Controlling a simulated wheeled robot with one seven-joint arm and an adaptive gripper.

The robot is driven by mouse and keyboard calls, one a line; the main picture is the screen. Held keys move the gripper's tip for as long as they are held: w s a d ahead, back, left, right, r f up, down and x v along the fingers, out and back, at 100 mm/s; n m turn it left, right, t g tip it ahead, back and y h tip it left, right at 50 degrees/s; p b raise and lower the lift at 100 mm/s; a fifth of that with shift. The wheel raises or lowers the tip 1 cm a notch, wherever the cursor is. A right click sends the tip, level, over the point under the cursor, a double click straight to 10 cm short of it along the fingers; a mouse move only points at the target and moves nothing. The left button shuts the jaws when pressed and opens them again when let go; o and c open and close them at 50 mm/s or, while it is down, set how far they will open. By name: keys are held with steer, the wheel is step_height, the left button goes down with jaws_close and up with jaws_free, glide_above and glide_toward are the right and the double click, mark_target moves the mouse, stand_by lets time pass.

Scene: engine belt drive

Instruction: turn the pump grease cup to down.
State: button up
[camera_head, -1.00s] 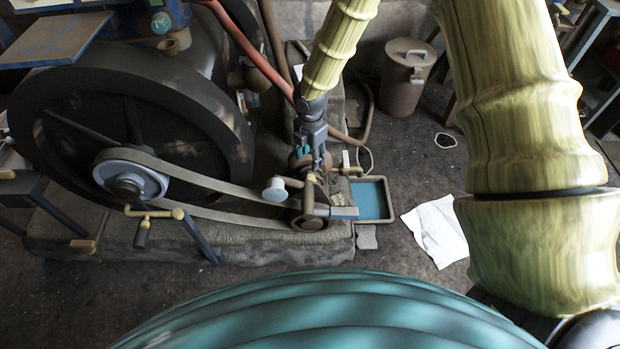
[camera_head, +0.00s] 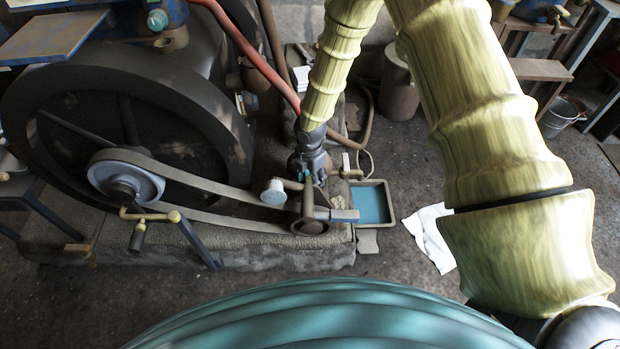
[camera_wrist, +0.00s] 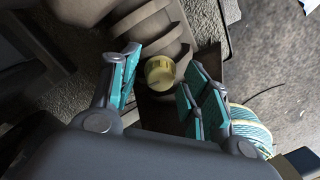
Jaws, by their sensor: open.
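The pump (camera_head: 308,212) sits at the front right end of the stone base, with the belt looping round its pulley. In the wrist view a brass-yellow round cap (camera_wrist: 160,72), which looks like the grease cup, lies between my teal finger pads. My gripper (camera_wrist: 163,78) is open, with one finger on each side of the cap. I cannot tell whether either pad touches it. In the head view my gripper (camera_head: 311,178) points down over the pump and hides the cap. Which way the cup is turned is not clear.
A large dark flywheel (camera_head: 60,100) with a belt (camera_head: 215,190) stands left. A pale round knob (camera_head: 273,192) is close left of my gripper. A blue-bottomed tray (camera_head: 372,203) and a white cloth (camera_head: 430,238) lie right. A brown can (camera_head: 400,92) stands behind my arm.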

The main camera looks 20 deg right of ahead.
jaws_close()
